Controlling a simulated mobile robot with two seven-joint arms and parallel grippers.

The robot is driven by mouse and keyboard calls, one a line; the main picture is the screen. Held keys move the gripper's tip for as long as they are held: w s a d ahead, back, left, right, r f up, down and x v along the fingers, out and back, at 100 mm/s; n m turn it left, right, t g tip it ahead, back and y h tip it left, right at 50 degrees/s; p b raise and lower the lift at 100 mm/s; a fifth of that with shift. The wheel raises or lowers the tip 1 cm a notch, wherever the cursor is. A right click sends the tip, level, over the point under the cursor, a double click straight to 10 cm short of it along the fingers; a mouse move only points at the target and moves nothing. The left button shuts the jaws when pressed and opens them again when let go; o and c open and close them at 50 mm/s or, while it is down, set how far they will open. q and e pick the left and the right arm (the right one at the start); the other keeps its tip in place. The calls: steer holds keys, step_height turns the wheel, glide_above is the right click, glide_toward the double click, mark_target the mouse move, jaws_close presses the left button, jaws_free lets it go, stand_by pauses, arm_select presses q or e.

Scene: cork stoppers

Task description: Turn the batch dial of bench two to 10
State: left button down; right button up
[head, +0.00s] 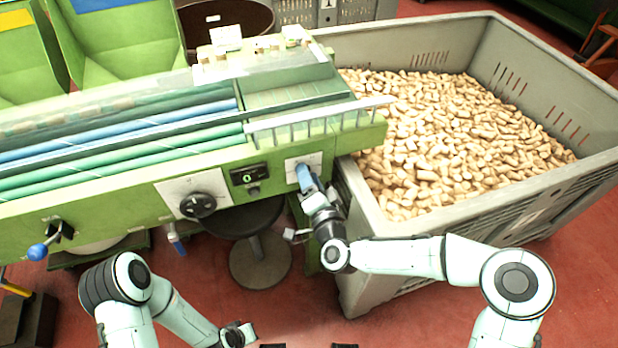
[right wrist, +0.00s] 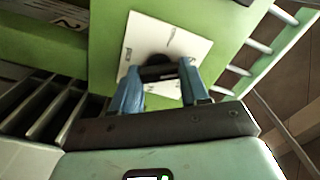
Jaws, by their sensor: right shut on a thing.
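The green bench (head: 100,205) runs along the left. A square white dial plate (head: 291,163) is on its front at the right end, and it also shows in the right wrist view (right wrist: 143,35). A black dial knob (right wrist: 160,60) sits on this plate. My right gripper (head: 304,178) is shut on the knob, its blue fingers on either side (right wrist: 160,88). The fingers hide part of the knob, and the scale marks are too small to read. My left gripper (head: 237,335) is low at the bottom, away from the bench; its fingers are unclear.
A larger black knob (head: 198,205) on a white plate and a small display (head: 249,175) are left of the held dial. A blue-ended lever (head: 38,252) sticks out far left. A grey crate (head: 365,205) of corks stands right, close to my right arm. A stool (head: 260,262) stands below.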

arm_select(q)
steer(key=shift+s+f, duration=0.45)
arm_select(e)
steer(key=m, duration=1.1)
steer(key=shift+f+m, duration=0.1)
steer(key=shift+m, duration=0.3)
arm_select(q)
steer(key=shift+a, duration=0.1)
arm_select(e)
steer(key=o, duration=1.1)
steer(key=shift+c, duration=0.2)
